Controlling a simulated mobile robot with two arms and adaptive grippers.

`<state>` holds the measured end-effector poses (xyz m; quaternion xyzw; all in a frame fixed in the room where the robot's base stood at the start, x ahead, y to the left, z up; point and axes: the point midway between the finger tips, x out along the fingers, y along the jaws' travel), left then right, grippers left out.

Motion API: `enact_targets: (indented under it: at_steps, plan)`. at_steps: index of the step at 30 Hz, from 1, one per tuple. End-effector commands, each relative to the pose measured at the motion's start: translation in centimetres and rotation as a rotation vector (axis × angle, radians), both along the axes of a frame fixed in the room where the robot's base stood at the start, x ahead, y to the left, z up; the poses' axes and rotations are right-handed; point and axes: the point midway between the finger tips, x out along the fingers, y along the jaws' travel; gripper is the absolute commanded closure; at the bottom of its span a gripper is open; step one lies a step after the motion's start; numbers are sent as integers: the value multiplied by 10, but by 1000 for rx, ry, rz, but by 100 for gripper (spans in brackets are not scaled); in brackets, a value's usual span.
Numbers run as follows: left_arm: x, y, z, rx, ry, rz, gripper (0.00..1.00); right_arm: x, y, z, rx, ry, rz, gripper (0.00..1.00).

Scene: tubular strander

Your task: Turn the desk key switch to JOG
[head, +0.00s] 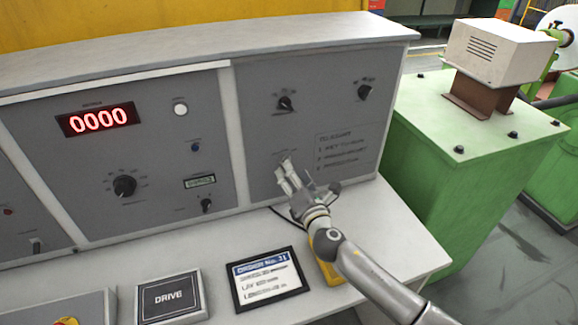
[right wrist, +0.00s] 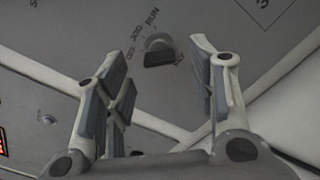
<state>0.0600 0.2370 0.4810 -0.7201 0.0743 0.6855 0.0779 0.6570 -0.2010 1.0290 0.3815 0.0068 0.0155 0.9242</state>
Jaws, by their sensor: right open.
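The key switch (right wrist: 158,50) is on the sloped grey desk panel (head: 345,90), with a dark key or knob. In the right wrist view the lettering beside it includes JOG (right wrist: 137,31) and RUN (right wrist: 152,17). I cannot tell which mark it points to. My right gripper (head: 302,180) is at the lower left of that panel and covers most of the switch in the head view. In the right wrist view its two fingers (right wrist: 155,75) are open and empty, with the switch beyond and between the tips; I see no contact. My left gripper is not in view.
Two dark knobs (head: 286,103) (head: 364,92) sit above on the same panel. The left panel has a red display (head: 98,119) and a large selector (head: 125,186). An order sign (head: 267,279) and a DRIVE plate (head: 171,297) lie on the desktop. A green machine (head: 470,130) stands right.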

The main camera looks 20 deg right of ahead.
Motion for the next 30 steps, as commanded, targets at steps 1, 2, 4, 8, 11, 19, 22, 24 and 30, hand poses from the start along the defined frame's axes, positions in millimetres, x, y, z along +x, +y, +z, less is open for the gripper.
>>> enact_targets:
  at_steps: [1, 2, 4, 8, 11, 19, 22, 24, 30]
  plan:
    - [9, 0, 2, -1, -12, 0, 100, 8, 1, 1, 0, 0, 0, 48]
    - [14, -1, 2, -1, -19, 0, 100, 12, 1, 1, 1, 0, 0, 48]
    - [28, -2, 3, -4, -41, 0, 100, 21, 1, 1, 3, -1, -1, 48]
    - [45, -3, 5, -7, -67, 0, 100, 32, 1, 0, 1, 0, 0, 48]
    - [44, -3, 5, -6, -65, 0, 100, 36, 2, 0, 2, 1, 0, 48]
    - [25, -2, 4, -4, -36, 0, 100, 38, 2, 0, 2, 1, 1, 48]
    - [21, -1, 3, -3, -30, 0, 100, 38, 1, 0, 2, 1, 1, 55]
    - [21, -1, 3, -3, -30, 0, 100, 38, 1, 0, 2, 1, 1, 64]
    - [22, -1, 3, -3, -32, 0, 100, 38, 1, 0, 2, 1, 0, 89]
